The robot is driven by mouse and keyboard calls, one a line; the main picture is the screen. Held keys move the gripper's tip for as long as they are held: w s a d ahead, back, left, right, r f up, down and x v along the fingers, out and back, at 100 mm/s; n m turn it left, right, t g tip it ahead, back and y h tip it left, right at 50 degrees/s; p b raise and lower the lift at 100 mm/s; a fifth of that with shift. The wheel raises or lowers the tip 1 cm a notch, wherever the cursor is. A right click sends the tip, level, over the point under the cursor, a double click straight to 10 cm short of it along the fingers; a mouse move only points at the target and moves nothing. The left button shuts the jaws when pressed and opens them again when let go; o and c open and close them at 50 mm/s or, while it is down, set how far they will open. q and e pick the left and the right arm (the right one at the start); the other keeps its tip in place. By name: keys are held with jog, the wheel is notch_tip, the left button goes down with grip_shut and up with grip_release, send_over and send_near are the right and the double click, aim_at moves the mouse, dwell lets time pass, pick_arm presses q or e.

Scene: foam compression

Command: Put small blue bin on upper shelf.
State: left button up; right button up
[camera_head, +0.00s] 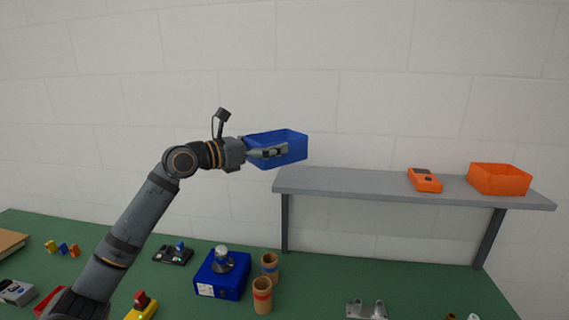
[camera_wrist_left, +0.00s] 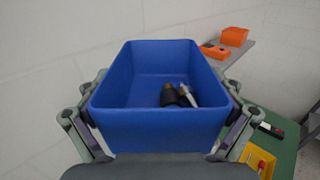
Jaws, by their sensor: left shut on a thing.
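The small blue bin (camera_head: 290,150) is held in the air by my left gripper (camera_head: 272,152), at the left end of the grey upper shelf (camera_head: 340,184) and a little above its surface. In the left wrist view the gripper's fingers (camera_wrist_left: 160,122) clasp the blue bin (camera_wrist_left: 150,130) on its left and right sides. The bin looks upright, with a few small dark and light items (camera_wrist_left: 180,95) inside. My right gripper is not in view.
An orange meter (camera_head: 424,181) and an orange bin (camera_head: 499,179) stand on the shelf's right half; its left half is clear. On the green table (camera_head: 330,275) below are a blue device (camera_head: 221,278), brown cylinders (camera_head: 262,296) and other small items. A wall is behind.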

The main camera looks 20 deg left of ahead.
pick_arm(q)
jog(key=shift+w+d+p, duration=0.1)
jog(key=shift+w+p, duration=0.45)
jog(key=shift+w, duration=0.55)
jog(key=w+f, duration=0.1)
jog(key=f, duration=0.1)
jog(key=w+f+p, duration=0.1)
jog(key=w+f, duration=0.3)
jog(key=shift+f+p, duration=0.2)
jog(key=shift+p, duration=0.1)
notch_tip(320, 180, down, 3)
jog(key=shift+d+r+p, duration=0.1)
jog(key=shift+r+p, duration=0.1)
jog(key=shift+p, duration=0.1)
jog(key=shift+w+f, duration=0.1)
jog(key=shift+f, duration=0.4)
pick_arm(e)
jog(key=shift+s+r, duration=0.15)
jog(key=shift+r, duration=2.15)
pick_arm(q)
jog(key=o, duration=0.8)
jog(key=shift+f, duration=0.1)
jog(key=shift+o, duration=0.2)
